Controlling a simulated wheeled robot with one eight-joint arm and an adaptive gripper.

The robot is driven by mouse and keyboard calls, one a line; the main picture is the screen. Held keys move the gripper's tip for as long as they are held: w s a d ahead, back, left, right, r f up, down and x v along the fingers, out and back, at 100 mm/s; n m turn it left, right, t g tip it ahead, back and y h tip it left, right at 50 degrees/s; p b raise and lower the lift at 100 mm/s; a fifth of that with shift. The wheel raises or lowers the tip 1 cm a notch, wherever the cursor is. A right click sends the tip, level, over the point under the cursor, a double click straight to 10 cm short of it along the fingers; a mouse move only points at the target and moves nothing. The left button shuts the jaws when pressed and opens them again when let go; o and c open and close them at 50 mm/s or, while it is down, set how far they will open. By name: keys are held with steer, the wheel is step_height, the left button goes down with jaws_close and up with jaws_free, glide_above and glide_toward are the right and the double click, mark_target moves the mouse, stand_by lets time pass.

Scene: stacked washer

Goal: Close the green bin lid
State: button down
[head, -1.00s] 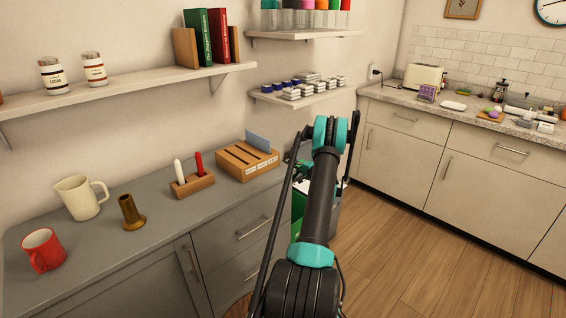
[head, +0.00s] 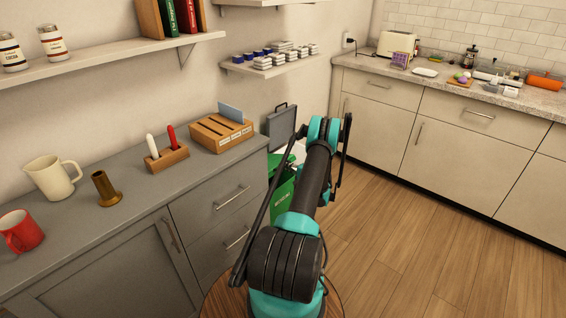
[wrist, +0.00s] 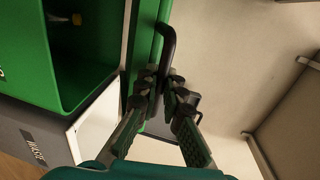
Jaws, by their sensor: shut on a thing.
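The green bin (head: 283,199) stands on the floor past the end of the grey cabinet, partly hidden behind my arm. In the wrist view its open mouth (wrist: 85,75) is on the left, with a small yellow-and-white item (wrist: 72,19) inside. The green lid (wrist: 144,40) shows almost edge-on beside the mouth, standing open, with a black handle (wrist: 168,45). My gripper (wrist: 165,88) is shut on this handle. In the head view my fingers are hidden behind my arm.
A grey bin (wrist: 30,140) marked WASTE stands beside the green one. A grey raised lid (head: 281,130) stands by the wall. The grey cabinet (head: 215,205) is left of the bins; wooden floor (head: 400,235) to the right is clear.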

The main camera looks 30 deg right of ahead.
steer(key=shift+f, duration=0.2)
steer(key=c, duration=1.9)
jaws_free()
steer(key=v, duration=0.7)
steer(key=shift+s, duration=0.25)
steer(key=shift+d, duration=0.1)
steer(key=shift+c, duration=0.2)
